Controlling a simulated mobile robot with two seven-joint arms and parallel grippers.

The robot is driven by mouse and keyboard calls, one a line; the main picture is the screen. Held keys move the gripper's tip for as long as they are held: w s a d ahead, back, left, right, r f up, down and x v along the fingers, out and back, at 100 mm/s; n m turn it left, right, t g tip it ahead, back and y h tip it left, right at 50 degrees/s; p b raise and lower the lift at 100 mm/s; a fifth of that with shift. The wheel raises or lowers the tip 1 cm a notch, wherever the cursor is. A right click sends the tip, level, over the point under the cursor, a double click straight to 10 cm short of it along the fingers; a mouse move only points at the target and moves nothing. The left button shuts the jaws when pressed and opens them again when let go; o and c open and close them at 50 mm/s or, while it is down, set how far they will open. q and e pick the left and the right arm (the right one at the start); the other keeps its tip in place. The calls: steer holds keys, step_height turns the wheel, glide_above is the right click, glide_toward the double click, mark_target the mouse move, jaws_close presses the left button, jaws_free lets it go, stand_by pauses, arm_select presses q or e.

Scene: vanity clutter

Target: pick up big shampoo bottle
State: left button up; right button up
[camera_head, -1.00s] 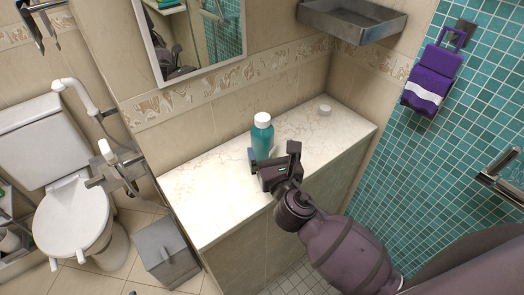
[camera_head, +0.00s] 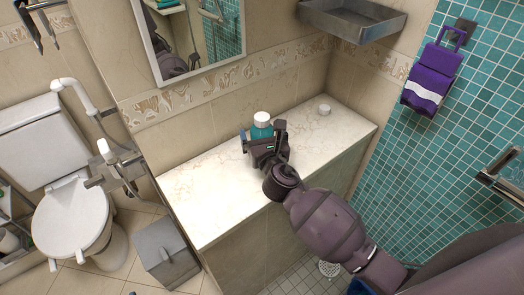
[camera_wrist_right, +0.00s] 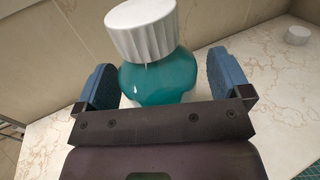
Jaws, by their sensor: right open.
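The big shampoo bottle (camera_head: 262,126) is teal with a white ribbed cap and stands upright on the marble counter. In the right wrist view the bottle (camera_wrist_right: 157,82) is large and close, its lower part hidden behind my gripper body. My right gripper (camera_head: 262,135) is open around the bottle, one finger on each side. In the right wrist view the gripper (camera_wrist_right: 160,68) has blue finger pads left and right of the bottle, with a visible gap on both sides.
The counter (camera_head: 215,195) is mostly bare. A small white round object (camera_head: 324,109) sits near its far right corner. A mirror (camera_head: 195,40) and a grey wall shelf (camera_head: 350,20) are above. A toilet (camera_head: 72,215) and a grey bin (camera_head: 165,254) stand to the left.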

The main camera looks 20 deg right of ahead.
steer(key=c, duration=1.6)
steer(key=shift+o, duration=0.2)
steer(key=shift+r, duration=0.1)
